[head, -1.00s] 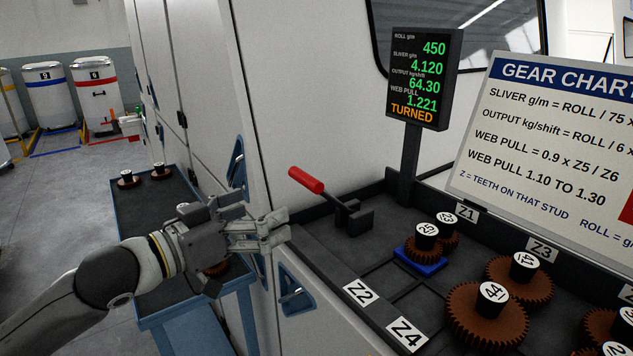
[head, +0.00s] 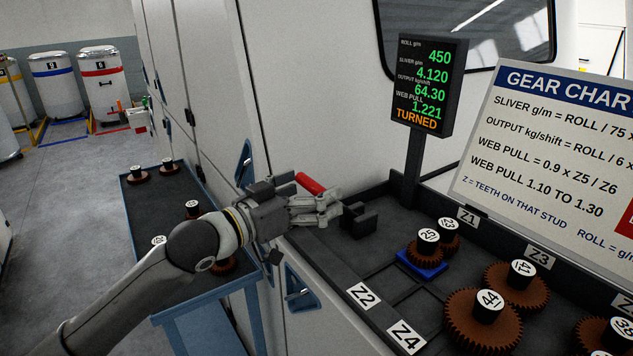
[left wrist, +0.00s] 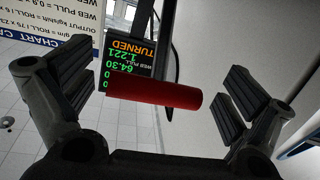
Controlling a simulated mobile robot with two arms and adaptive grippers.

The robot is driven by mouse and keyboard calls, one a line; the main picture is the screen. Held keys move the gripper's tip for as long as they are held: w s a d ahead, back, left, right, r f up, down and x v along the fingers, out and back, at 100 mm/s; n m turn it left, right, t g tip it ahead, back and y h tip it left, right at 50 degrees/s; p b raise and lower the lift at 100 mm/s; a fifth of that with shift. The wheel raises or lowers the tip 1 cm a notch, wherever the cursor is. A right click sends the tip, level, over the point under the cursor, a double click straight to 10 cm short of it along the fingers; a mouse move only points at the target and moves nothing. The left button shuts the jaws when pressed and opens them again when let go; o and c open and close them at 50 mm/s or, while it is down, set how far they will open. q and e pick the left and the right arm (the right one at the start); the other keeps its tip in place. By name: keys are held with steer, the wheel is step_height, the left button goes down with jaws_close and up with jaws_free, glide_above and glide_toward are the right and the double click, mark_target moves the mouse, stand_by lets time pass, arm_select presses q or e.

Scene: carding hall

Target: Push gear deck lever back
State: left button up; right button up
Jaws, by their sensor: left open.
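The gear deck lever has a red handle (head: 309,183) and a dark base block (head: 359,221) at the left end of the deck. In the head view my left gripper (head: 332,204) is at the lever, and its fingers cover the lever's shaft. In the left wrist view the red handle (left wrist: 155,92) lies crosswise between the two open fingers. I cannot tell whether a finger touches it. My right gripper is not in view.
The dark gear deck holds several brown gears, among them the 44 gear (head: 488,318), and a blue block (head: 422,262). A display (head: 428,85) reading TURNED stands behind, beside the gear chart (head: 552,150). A blue cart (head: 198,308) stands at left.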

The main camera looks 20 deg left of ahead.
arm_select(q)
steer(key=shift+w+d, duration=0.25)
steer(key=shift+w, duration=0.2)
